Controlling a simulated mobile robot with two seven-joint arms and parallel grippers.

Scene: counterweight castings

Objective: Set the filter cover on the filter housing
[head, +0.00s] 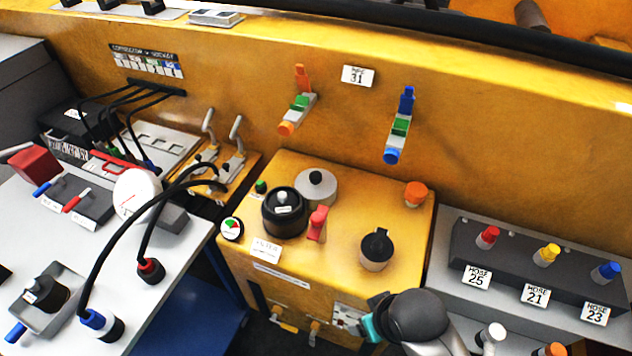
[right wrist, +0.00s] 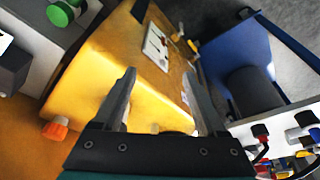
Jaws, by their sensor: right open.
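A black round canister with a knob on top (head: 285,212) stands on the yellow cabinet, behind a small label that seems to read FILTER. A pale grey round piece with a black knob (head: 316,187) sits just behind it. I cannot tell for sure which of these is the filter cover and which the housing. My right gripper (right wrist: 160,75) is open and empty, with its fingers spread over the yellow cabinet in the right wrist view. In the head view my right arm comes in low, in front of the cabinet; its fingertips are not clear. My left gripper is not in view.
The yellow cabinet (head: 345,272) also carries a red handle (head: 317,224), a cup with a black lid (head: 377,250) and an orange cap (head: 416,193). A hose block (head: 515,268) is at right. A grey bench (head: 165,300) with black hoses is at left.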

